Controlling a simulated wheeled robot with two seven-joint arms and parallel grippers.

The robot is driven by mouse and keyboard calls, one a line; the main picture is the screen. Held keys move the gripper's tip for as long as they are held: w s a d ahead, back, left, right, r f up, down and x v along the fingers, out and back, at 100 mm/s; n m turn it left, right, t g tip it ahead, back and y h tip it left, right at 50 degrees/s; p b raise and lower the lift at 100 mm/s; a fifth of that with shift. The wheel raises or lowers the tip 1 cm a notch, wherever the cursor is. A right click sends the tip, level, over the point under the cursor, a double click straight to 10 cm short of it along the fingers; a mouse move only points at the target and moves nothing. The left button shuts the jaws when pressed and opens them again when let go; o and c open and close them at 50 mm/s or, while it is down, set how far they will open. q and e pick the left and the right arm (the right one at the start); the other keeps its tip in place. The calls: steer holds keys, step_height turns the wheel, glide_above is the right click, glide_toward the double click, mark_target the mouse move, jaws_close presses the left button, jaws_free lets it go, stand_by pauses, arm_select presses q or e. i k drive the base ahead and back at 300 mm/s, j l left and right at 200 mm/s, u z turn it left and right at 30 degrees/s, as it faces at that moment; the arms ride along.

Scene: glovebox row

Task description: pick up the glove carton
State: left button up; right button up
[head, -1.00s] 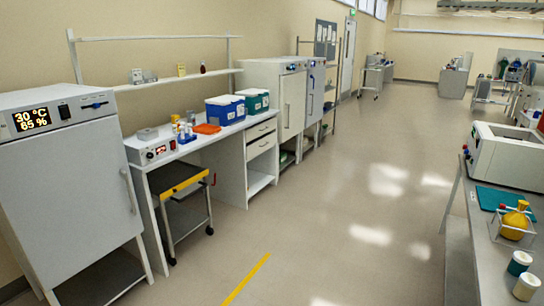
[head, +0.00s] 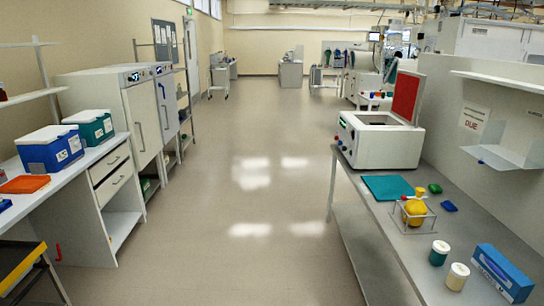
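A blue carton with a white printed side (head: 503,272), which looks like the glove carton, lies at the near right corner of the view. It sits on the grey bench (head: 398,240) along the right wall. Its top face is plain blue as far as I can tell, and no opening is clear. Neither of my grippers shows in the head view, and nothing is seen touching the carton.
Two jars (head: 439,253) stand left of the carton. A wire rack with a yellow flask (head: 415,208), a teal mat (head: 388,188) and a white open-lidded machine (head: 380,138) sit farther back. A wall shelf (head: 500,155) overhangs. The aisle floor (head: 250,210) is clear.

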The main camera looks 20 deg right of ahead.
mark_target(515, 287)
steer(key=i+l+z, duration=0.2)
steer(key=i+z, duration=0.95)
steer(key=i, duration=0.15)
steer(key=i+j+z, duration=0.35)
steer(key=i+l+z, duration=0.35)
steer(key=i+z, duration=0.4)
steer(key=i, duration=0.15)
